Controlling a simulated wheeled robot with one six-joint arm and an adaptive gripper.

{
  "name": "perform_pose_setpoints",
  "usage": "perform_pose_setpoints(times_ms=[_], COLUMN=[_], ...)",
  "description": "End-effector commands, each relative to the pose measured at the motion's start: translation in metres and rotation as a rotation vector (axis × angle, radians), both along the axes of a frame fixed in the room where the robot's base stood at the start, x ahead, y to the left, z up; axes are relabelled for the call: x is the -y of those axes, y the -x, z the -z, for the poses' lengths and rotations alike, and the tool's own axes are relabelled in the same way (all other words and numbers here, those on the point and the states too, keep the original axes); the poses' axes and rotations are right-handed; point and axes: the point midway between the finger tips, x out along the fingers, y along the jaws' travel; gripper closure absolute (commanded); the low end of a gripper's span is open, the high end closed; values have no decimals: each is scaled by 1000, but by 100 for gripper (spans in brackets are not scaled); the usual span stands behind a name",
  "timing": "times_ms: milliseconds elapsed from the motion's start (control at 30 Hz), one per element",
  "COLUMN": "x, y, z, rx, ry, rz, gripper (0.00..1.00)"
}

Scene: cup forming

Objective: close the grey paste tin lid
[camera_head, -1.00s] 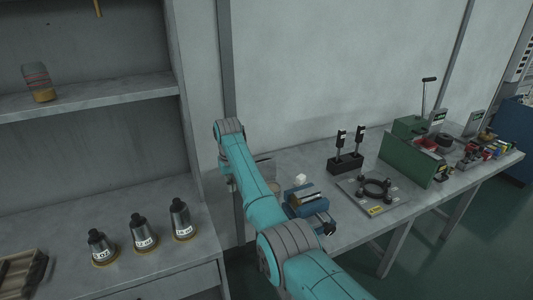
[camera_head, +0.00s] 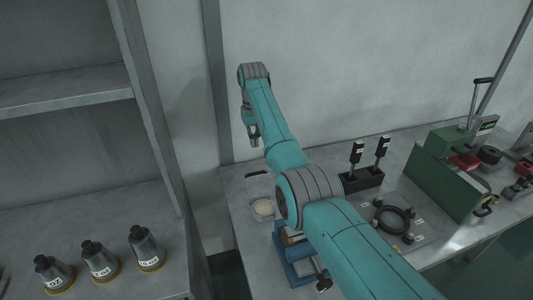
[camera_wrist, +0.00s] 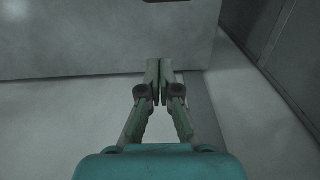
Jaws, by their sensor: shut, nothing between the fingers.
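The grey paste tin (camera_head: 263,208) stands open on the near left end of the bench, with pale paste showing inside. Its lid (camera_head: 258,175) appears raised behind it, partly hard to make out. My gripper (camera_head: 254,141) is above and behind the tin, in the air and apart from it. In the wrist view my gripper (camera_wrist: 160,68) has its fingertips together with nothing between them. The tin is not clearly seen there; only a dark edge of something shows at the top.
A blue fixture (camera_head: 296,262) stands beside the tin, partly behind my arm. A black holder with two upright tools (camera_head: 361,181) and a plate with a black ring (camera_head: 392,220) are to the right. Several grey cones (camera_head: 101,261) stand on the left shelf.

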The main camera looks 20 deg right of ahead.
Motion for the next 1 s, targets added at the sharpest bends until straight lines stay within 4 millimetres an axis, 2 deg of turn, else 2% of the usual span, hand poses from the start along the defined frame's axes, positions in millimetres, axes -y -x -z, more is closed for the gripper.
perform_pose_setpoints(times_ms=[167,400,700,800,1000], x=[0,0,1,1,1], y=[0,-1,-2,-2,4], z=[14,54,92,102,98], rx=[-2,-3,-2,-1,1], ry=[0,0,0,0,0], rz=[0,0,0,0,0], gripper=[100,100,100,100,100])
